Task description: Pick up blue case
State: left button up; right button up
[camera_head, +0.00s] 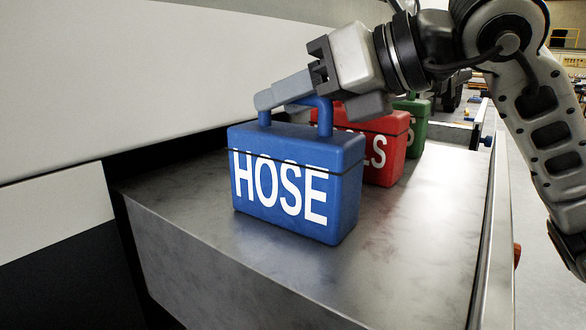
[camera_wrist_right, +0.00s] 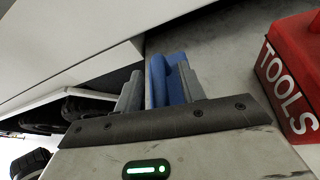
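The blue case (camera_head: 298,180) marked HOSE stands upright on the metal surface in the head view. Its looped handle (camera_head: 325,112) is on top. My right gripper (camera_head: 275,95) is at the handle, one finger covering part of it. In the right wrist view the blue handle (camera_wrist_right: 158,82) lies between the two fingers of my right gripper (camera_wrist_right: 160,88). A narrow gap shows beside the left finger, so the fingers look open around the handle. The case's far side is hidden. My left gripper is in neither view.
A red case (camera_head: 385,148) marked TOOLS stands close behind the blue one, with a green case (camera_head: 418,130) behind it. The metal shelf (camera_head: 420,235) is bare at the right and front. A pale panel (camera_head: 120,75) rises along the left.

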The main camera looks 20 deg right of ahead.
grip_shut()
jog(key=shift+r, duration=0.1)
dwell(1.3)
